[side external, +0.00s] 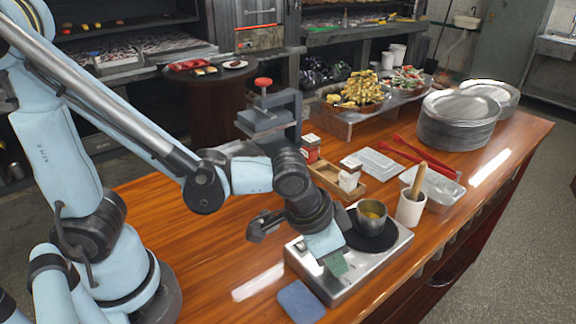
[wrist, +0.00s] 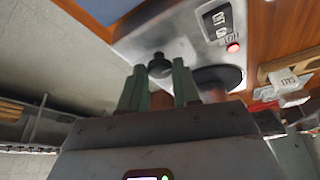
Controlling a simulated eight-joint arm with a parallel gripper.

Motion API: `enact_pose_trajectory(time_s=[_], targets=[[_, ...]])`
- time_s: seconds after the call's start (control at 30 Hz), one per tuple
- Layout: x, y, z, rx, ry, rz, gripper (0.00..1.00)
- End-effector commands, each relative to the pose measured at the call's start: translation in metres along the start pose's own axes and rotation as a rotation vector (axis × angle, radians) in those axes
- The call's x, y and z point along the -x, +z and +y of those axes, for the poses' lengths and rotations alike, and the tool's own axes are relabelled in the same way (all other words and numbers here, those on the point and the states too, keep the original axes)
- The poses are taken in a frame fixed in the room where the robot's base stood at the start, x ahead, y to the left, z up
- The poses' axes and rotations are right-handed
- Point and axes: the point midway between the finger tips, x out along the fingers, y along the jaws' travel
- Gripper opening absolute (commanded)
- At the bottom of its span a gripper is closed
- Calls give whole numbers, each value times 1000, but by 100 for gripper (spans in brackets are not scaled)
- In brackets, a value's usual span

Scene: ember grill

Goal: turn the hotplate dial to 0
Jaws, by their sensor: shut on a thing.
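The hotplate (side external: 378,268) is a silver box with a round dark plate (side external: 388,240) on top, and a metal pot (side external: 371,216) with yellowish content sits on that plate. My gripper (side external: 336,265) points down at the front of the hotplate, and its green fingers hide the dial in the side view. In the wrist view, the black dial (wrist: 160,64) sits between the tips of my gripper (wrist: 160,75), which is shut on it. A small display (wrist: 217,20) and a lit red lamp (wrist: 233,47) show beside the dial. The dial's marks and setting cannot be read.
A blue cloth (side external: 301,302) lies at the hotplate's front left. A white mortar with a wooden pestle (side external: 411,205) stands close behind it to the right. A wooden tray (side external: 326,172), red tongs (side external: 425,165) and stacked plates (side external: 458,130) are farther back. The counter left of the hotplate is clear.

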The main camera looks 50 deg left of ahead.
Motion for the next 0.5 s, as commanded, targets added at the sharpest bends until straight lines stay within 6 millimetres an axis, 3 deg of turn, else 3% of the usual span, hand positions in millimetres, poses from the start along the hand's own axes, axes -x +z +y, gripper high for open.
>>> enact_pose_trajectory(time_s=[0.07, 0.1, 0.23, 0.5], targets=[[0, 0, 1, 1, 2, 1, 1], [0, 0, 1, 1, 2, 1, 38], [0, 0, 0, 0, 2, 0, 57], [0, 0, 0, 0, 1, 0, 57]])
